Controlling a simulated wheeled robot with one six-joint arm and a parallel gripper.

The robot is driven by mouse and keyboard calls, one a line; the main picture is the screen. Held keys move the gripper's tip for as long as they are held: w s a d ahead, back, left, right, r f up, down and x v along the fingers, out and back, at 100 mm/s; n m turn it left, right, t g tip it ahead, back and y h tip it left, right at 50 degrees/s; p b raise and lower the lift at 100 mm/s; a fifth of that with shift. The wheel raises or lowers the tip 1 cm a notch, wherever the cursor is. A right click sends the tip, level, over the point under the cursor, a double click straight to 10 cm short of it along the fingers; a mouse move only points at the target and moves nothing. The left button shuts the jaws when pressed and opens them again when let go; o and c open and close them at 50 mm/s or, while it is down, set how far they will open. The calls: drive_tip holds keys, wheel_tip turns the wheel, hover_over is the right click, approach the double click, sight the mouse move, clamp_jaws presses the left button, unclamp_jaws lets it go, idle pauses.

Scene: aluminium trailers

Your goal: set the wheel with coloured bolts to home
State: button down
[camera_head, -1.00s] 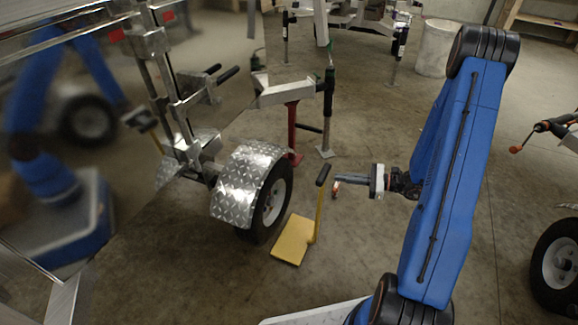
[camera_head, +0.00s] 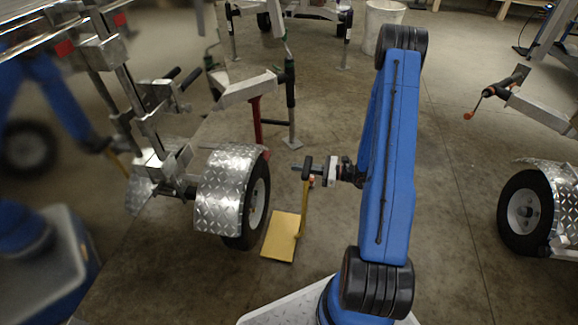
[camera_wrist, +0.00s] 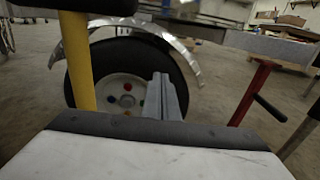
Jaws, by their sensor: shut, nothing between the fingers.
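The wheel with coloured bolts shows in the wrist view (camera_wrist: 112,88), with a black tyre, a pale hub and small red, green and blue bolts. In the head view the wheel (camera_head: 258,205) stands under the left trailer's diamond-plate fender (camera_head: 222,192), its hub seen at a steep angle. My gripper (camera_head: 312,180) is shut and empty, pointing left toward the wheel with a gap between them. Its fingers (camera_wrist: 165,97) overlap the right part of the hub in the wrist view. A yellow post with a black handle (camera_wrist: 79,60) stands close beside them on the left.
The post rises from a yellow block (camera_head: 281,236) on the floor between wheel and arm. A red stand (camera_head: 257,125) stands behind the wheel. Another trailer's wheel (camera_head: 524,213) is at the right. The floor between the trailers is mostly open.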

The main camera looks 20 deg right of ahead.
sight(261, 163)
drive_tip(key=x, duration=1.2)
drive_tip(key=shift+w+a, duration=0.15)
drive_tip(key=shift+a, duration=0.05)
